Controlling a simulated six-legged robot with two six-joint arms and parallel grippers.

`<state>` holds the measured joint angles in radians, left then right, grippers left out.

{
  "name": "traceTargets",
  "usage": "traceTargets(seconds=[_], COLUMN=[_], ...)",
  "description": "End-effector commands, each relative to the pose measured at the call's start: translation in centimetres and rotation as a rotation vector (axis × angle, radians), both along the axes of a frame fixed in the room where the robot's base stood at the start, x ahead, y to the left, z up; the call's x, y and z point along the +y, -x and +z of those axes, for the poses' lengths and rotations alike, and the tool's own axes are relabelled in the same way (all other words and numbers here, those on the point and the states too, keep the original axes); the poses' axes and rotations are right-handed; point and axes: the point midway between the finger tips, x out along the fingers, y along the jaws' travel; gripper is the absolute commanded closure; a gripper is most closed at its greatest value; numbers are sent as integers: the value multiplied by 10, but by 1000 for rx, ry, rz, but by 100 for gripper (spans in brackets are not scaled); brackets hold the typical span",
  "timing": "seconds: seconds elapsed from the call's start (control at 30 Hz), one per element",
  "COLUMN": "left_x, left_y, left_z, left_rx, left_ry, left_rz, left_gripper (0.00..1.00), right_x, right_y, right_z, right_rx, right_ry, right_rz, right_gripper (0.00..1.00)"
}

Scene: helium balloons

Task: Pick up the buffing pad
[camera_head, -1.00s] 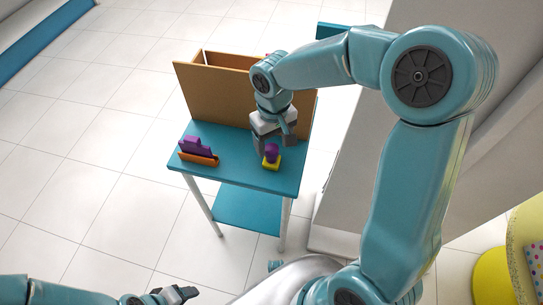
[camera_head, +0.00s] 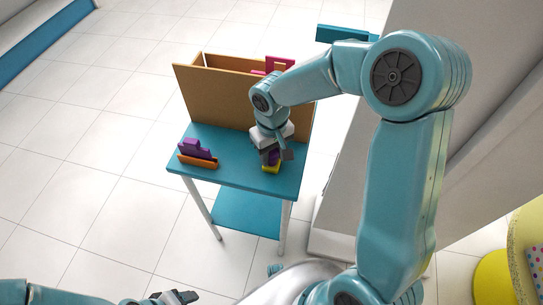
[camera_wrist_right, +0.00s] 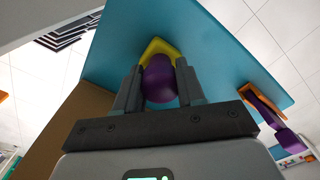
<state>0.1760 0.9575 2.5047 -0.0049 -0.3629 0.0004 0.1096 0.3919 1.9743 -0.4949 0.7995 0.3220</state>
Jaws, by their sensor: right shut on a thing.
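The buffing pad has a yellow base (camera_head: 271,169) and a rounded purple grip. It is at the right front of the blue table (camera_head: 235,172). In the right wrist view the purple grip (camera_wrist_right: 160,80) is between my two dark fingers, with the yellow base (camera_wrist_right: 157,46) beyond them. My right gripper (camera_head: 272,157) is shut on the purple grip from above. Whether the pad touches the tabletop is hard to tell. My left gripper (camera_head: 176,297) is at the bottom edge of the head view, far from the table, and its opening is unclear.
A purple piece (camera_head: 197,147) sits in an orange holder (camera_head: 197,160) at the table's left. A brown box (camera_head: 215,98) stands at the back, with a pink item (camera_head: 278,65) behind it. The table's middle is clear. A grey wall-like surface is to the right.

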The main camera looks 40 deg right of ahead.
Motion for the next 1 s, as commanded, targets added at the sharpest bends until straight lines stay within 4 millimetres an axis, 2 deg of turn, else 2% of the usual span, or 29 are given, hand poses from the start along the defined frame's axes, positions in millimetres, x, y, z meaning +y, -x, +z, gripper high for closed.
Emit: traceTargets(seconds=[0.17, 0.27, 0.37, 0.7, 0.83, 1.0], left_x=[0, 0, 0, 0, 0, 0], left_y=[0, 0, 0, 0, 0, 0], left_z=[2, 4, 7, 23, 28, 31], left_rx=[0, 0, 0, 0, 0, 0], left_ry=[0, 0, 0, 0, 0, 0], left_rz=[0, 0, 0, 0, 0, 0], left_gripper=[39, 39, 39, 39, 39, 39], right_x=[0, 0, 0, 0, 0, 0], right_y=[-1, -1, -1, -1, -1, 0], right_z=[7, 20, 41, 145, 174, 195], right_rx=[-3, -4, -7, -7, -5, -2], right_ry=[0, 1, 1, 0, 0, 0], right_rz=[-1, 0, 0, 0, 0, 0], right_gripper=[92, 92, 92, 92, 92, 92])
